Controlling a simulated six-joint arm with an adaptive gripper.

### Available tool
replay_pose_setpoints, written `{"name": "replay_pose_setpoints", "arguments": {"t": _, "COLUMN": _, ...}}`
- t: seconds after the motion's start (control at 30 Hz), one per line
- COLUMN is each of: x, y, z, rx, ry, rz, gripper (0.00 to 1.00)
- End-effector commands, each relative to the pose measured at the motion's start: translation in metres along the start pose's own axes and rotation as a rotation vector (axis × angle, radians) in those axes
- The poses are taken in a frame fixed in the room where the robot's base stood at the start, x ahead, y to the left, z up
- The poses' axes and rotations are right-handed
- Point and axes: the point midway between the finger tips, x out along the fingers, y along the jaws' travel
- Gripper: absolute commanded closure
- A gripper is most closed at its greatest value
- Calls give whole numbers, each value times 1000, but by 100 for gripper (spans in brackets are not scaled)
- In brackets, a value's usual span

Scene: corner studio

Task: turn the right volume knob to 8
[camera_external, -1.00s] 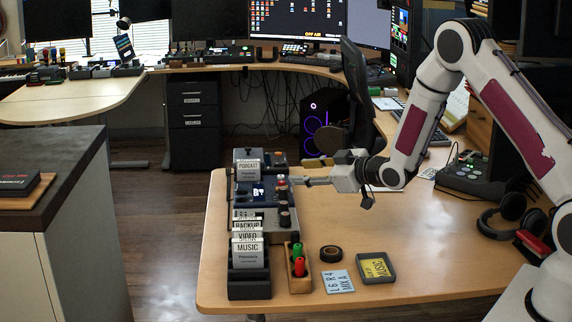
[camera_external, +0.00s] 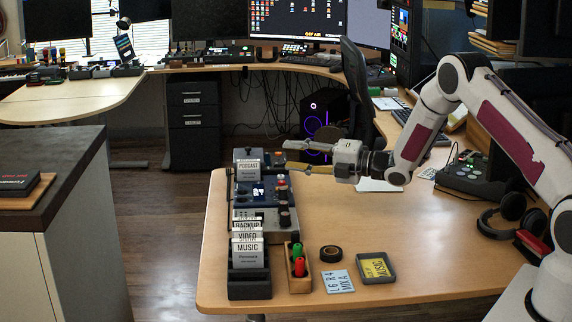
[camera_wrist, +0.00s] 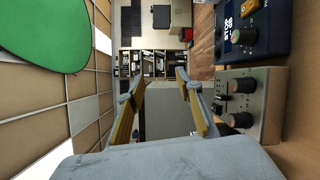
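A grey panel with two dark round knobs shows in the wrist view at lower right: one knob (camera_wrist: 243,85) is nearer the blue unit and the other knob (camera_wrist: 241,120) is below it. I cannot read their scales or settings, nor tell which is the right volume knob. In the external view, a dark knob (camera_external: 284,218) stands on the grey panel (camera_external: 252,213) at the table's left side. My gripper (camera_external: 288,156) is open and empty, above the table near the far end of the row of devices. Its parted fingers (camera_wrist: 163,103) also show in the wrist view.
A blue unit (camera_wrist: 257,45) with a lit display adjoins the panel. A card holder (camera_external: 249,284) and a tray with red and green items (camera_external: 297,284) stand at the near end. Tape (camera_external: 331,254) and a dark tray (camera_external: 361,281) lie to the right. The table's middle is clear.

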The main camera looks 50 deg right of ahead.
Motion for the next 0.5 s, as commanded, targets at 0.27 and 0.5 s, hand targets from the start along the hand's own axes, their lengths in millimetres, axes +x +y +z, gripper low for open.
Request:
{"name": "replay_pose_setpoints", "arguments": {"t": 0.27, "x": -6, "y": -7, "z": 6, "rx": -400, "ry": 84, "rz": 72, "gripper": 64}}
{"name": "replay_pose_setpoints", "arguments": {"t": 0.5, "x": -16, "y": -16, "z": 7, "rx": -745, "ry": 147, "rz": 150, "gripper": 64}}
